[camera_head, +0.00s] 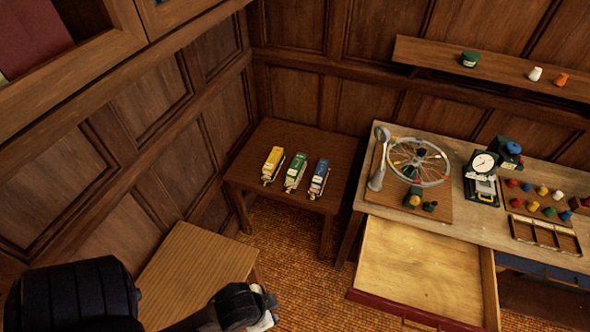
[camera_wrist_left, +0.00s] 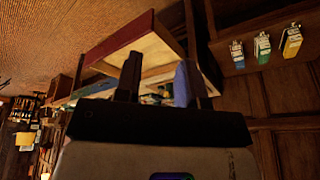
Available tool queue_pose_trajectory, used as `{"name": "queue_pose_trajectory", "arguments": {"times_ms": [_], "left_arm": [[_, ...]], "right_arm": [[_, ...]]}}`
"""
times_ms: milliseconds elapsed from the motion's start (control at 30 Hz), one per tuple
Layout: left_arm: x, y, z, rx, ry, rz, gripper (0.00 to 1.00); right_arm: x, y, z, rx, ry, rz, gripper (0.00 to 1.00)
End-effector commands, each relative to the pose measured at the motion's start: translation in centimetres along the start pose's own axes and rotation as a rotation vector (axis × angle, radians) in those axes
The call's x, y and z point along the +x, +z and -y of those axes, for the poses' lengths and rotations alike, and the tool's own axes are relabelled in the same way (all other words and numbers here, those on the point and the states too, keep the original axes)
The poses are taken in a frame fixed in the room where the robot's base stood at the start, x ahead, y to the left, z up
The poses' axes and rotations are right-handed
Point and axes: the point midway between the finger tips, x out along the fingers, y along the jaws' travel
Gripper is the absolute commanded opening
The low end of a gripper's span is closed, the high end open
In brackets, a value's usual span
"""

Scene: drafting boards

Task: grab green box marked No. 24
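A green box (camera_head: 296,171) stands in the middle of a row of three on a small dark side table (camera_head: 262,141). A yellow box (camera_head: 273,161) is to its left and a blue box (camera_head: 319,178) to its right. Their markings are too small to read. The green box also shows at the upper right of the left wrist view (camera_wrist_left: 262,50). My left gripper (camera_head: 268,310) is low at the bottom of the head view, well apart from the boxes. In the left wrist view its two fingers (camera_wrist_left: 158,85) are spread and empty. My right gripper is in neither view.
An open drawer (camera_head: 420,270) juts from the workbench, which carries a spoked wheel (camera_head: 418,162), a dial scale (camera_head: 482,178) and several coloured pieces. A light wooden surface (camera_head: 195,268) lies in front of the side table. Panelled walls stand behind and left.

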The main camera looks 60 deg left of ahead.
Motion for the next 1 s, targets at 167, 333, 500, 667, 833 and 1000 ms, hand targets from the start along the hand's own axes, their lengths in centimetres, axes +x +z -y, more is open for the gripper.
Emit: {"name": "queue_pose_trajectory", "arguments": {"times_ms": [167, 333, 500, 667, 833, 1000], "left_arm": [[0.00, 0.02, -0.05, -0.002, 0.001, 0.000, 0.37], [0.00, 0.00, -0.19, -0.007, 0.005, 0.000, 0.37], [-0.01, -0.04, -0.38, -0.013, 0.010, -0.001, 0.53], [-0.01, -0.04, -0.40, -0.013, 0.010, -0.001, 0.68], [0.00, -0.03, -0.36, -0.012, 0.009, 0.000, 0.85], [0.00, 0.01, -0.21, -0.007, 0.006, 0.000, 0.88]], "right_arm": [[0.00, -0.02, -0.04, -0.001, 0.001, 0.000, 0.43], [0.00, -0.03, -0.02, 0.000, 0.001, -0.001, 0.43], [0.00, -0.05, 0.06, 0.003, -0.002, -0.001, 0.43], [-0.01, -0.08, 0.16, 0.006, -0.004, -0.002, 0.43], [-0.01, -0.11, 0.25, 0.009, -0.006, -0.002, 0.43], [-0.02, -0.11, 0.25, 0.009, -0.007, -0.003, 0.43]]}}
